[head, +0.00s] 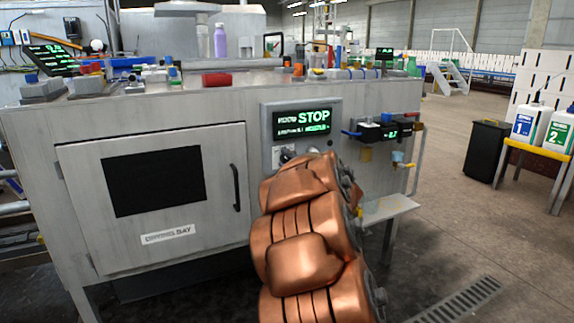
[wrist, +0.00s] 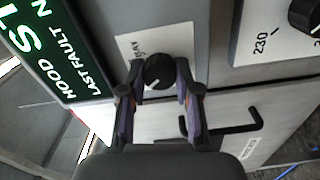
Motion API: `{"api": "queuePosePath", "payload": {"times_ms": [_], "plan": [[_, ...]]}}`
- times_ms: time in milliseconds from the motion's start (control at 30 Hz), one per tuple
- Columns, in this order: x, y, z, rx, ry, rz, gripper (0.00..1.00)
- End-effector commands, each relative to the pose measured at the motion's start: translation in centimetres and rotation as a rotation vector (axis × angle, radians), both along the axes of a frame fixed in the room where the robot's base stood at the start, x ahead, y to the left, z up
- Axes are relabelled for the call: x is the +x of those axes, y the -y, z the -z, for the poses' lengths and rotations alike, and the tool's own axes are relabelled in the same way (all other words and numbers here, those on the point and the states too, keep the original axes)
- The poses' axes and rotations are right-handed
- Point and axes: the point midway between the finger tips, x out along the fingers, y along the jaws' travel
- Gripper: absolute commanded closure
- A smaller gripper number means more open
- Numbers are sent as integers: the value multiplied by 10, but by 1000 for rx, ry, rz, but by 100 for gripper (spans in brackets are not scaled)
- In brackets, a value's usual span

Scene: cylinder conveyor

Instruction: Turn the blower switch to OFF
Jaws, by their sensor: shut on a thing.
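A round black knob (wrist: 158,70) with a white pointer mark sits on a pale label plate (wrist: 135,45). The lettering beside it is small and partly hidden; it seems to end in "AY", and I cannot read the word blower. My gripper (wrist: 160,92) is shut on this knob, one finger on each side. In the head view, my copper arm reaches the grey control box (head: 267,120) on the cabinet front and hides my gripper. A display (head: 303,122) there reads "STOP".
A second black knob (wrist: 304,16), on a light panel marked "230", shows at the upper right of the wrist view. The cabinet door (head: 222,215) has a black handle (head: 237,188). Valves and gauges (head: 385,132) sit right of the box, above a small shelf (head: 388,208).

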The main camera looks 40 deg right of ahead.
Motion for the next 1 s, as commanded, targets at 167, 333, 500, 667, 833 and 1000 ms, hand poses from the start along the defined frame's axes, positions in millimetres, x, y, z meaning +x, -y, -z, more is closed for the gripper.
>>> {"api": "queuePosePath", "payload": {"times_ms": [167, 333, 500, 667, 833, 1000], "plan": [[0, -1, 3, -85, -33, -1, 100], [0, -1, 2, -133, -48, -2, 100], [0, -1, 1, -152, -55, -3, 100], [1, -1, 1, -156, -56, -3, 100], [1, -1, 1, -156, -56, -3, 100], [1, -1, 1, -155, -56, -3, 57]]}}
